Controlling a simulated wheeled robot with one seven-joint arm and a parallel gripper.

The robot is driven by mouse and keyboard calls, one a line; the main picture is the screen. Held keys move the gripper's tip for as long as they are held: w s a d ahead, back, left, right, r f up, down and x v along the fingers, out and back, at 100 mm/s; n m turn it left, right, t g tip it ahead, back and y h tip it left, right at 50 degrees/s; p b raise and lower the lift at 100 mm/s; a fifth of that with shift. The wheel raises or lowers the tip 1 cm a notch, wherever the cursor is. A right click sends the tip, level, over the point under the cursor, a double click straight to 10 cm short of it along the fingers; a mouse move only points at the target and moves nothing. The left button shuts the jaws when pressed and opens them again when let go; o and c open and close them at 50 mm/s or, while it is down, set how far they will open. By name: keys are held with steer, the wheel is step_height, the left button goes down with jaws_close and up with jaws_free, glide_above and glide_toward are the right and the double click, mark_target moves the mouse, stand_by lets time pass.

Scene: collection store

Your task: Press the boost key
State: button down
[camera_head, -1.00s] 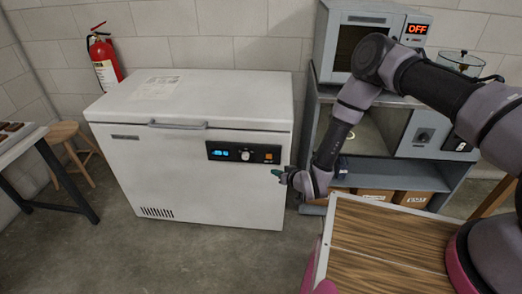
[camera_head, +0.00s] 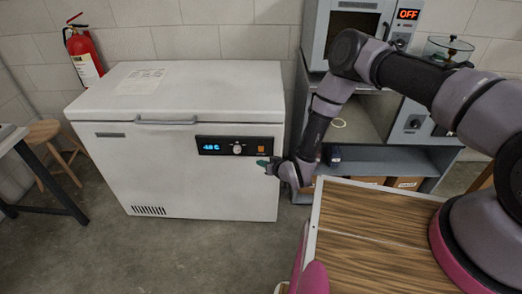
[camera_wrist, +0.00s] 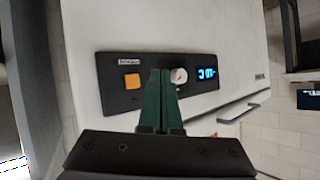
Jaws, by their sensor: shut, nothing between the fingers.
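The chest freezer's black control panel (camera_head: 236,146) is on the front of the white freezer (camera_head: 180,175), near its right end. It carries a blue lit display (camera_head: 211,147), a pale round knob (camera_head: 237,149) and an orange square key (camera_head: 261,149). In the wrist view the orange key (camera_wrist: 132,81) lies left of the fingers, under a small label (camera_wrist: 129,62) too small to read. The knob (camera_wrist: 179,76) is just right of the fingertips. My gripper (camera_wrist: 161,72) has green fingers, shut and empty, in front of the panel. In the head view my gripper (camera_head: 264,164) is just below the orange key.
A grey shelf unit (camera_head: 390,158) with an oven (camera_head: 350,30) on top stands right of the freezer. A wood-topped surface (camera_head: 370,235) is at the lower right. A stool (camera_head: 50,140) and fire extinguisher (camera_head: 84,52) are at the left. The floor before the freezer is clear.

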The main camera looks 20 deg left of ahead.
steer(key=shift+w+a, duration=0.2)
steer(key=shift+w, duration=0.6)
steer(key=shift+w+a, duration=0.15)
steer(key=shift+w, duration=0.7)
steer(key=shift+w+a, duration=0.2)
steer(key=shift+w, duration=0.6)
steer(key=shift+w, duration=0.1)
steer(key=shift+w+a, duration=0.1)
steer(key=shift+w, duration=0.2)
steer(key=shift+w+a, duration=0.1)
steer(key=shift+w, duration=0.35)
stand_by(0.9)
steer(key=shift+s+d, duration=0.2)
steer(key=shift+s, duration=0.65)
steer(key=shift+s, duration=0.1)
steer(key=shift+s+d, duration=0.2)
steer(key=shift+s, duration=0.6)
steer(key=shift+s+d, duration=0.2)
steer(key=shift+s, duration=0.55)
steer(key=shift+s+d, duration=0.2)
steer(key=shift+s, duration=0.6)
